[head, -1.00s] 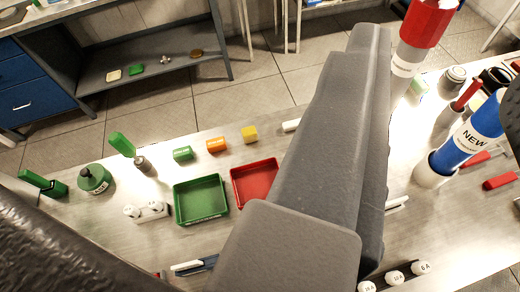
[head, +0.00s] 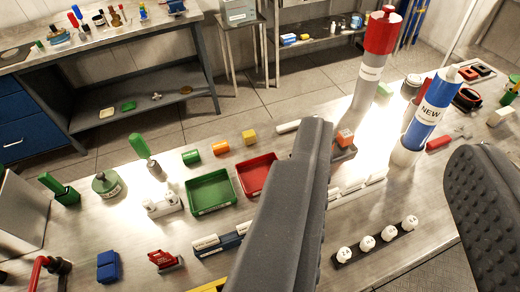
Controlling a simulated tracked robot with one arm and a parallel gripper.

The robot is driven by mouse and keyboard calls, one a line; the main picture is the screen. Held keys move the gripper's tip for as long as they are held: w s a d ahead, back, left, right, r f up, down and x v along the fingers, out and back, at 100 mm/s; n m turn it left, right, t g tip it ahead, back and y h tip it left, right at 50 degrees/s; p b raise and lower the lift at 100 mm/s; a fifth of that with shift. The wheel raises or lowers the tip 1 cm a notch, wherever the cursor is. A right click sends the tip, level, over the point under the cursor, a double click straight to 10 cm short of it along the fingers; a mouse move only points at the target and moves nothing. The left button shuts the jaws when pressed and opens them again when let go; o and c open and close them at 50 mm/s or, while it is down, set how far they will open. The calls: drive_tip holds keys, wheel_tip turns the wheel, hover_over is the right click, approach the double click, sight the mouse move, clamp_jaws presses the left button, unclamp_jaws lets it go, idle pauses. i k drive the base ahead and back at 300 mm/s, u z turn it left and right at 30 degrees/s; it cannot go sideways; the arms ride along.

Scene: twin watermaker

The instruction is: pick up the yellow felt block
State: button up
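A small yellow block (head: 249,137) stands on the metal bench near its far edge, at the right end of a row with an orange block (head: 220,147) and a green block (head: 191,157). I cannot make out its felt surface at this size. My gripper (head: 390,142) shows as two dark grey ridged fingers, set wide apart, with nothing held between them. The left finger rises through the middle of the picture, right of the yellow block and apart from it. The yellow block is fully visible.
A green tray (head: 233,197) and a red tray (head: 273,163) lie in front of the row. A grey tube with a red top (head: 381,32) and a blue "NEW" cylinder (head: 428,110) stand tall at right. A white bar (head: 288,127) lies right of the yellow block.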

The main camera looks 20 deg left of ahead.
sight(249, 138)
drive_tip(key=u, duration=0.2)
drive_tip(key=i, duration=0.9)
drive_tip(key=z, duration=0.15)
